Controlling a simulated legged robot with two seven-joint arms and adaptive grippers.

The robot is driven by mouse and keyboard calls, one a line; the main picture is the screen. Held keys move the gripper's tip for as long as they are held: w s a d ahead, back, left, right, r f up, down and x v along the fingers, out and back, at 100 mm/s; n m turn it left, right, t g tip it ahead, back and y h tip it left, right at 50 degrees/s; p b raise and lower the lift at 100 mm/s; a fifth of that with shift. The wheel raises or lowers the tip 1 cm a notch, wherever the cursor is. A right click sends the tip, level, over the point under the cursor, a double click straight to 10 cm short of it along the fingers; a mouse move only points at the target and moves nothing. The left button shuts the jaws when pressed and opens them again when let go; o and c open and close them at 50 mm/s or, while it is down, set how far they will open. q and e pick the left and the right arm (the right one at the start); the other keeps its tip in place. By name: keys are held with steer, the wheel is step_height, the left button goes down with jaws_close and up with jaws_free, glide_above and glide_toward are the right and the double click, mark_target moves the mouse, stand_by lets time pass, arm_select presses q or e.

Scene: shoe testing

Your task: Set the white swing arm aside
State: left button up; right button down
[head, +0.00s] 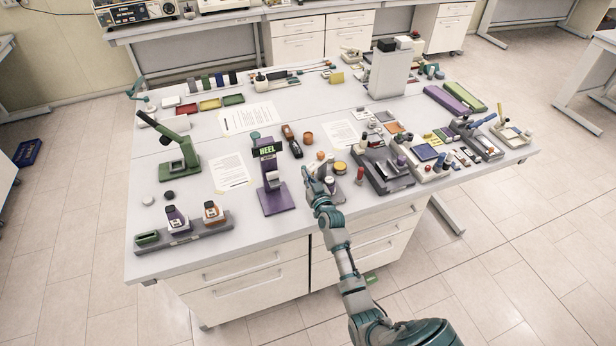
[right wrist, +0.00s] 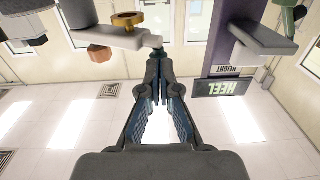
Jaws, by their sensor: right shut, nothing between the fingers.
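A pale, flat arm (right wrist: 118,38) shows in the right wrist view just beyond my right fingertips, with a gold ring-shaped part (right wrist: 128,19) on it. It looks like the white swing arm. My right gripper (right wrist: 158,62) is shut and empty, its tips very close to the end of this arm; I cannot tell whether they touch. In the head view my right gripper (head: 308,176) is at the table's front middle, right of the purple HEEL stand (head: 270,182). The gripper partly hides the small device there. My left gripper is not in view.
The white table (head: 185,255) is crowded. A green press-like device (head: 184,157) stands at the left, and a grey rack (head: 185,236) with bottles lies at the front left. Grey devices (head: 384,172) stand right of my gripper. Paper sheets (head: 229,172) lie flat between the left-hand items.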

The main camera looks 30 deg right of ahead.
steer(key=w+a+b, duration=0.1)
steer(key=w+a, duration=0.1)
steer(key=w, duration=0.3)
steer(key=shift+w, duration=0.4)
stand_by(0.4)
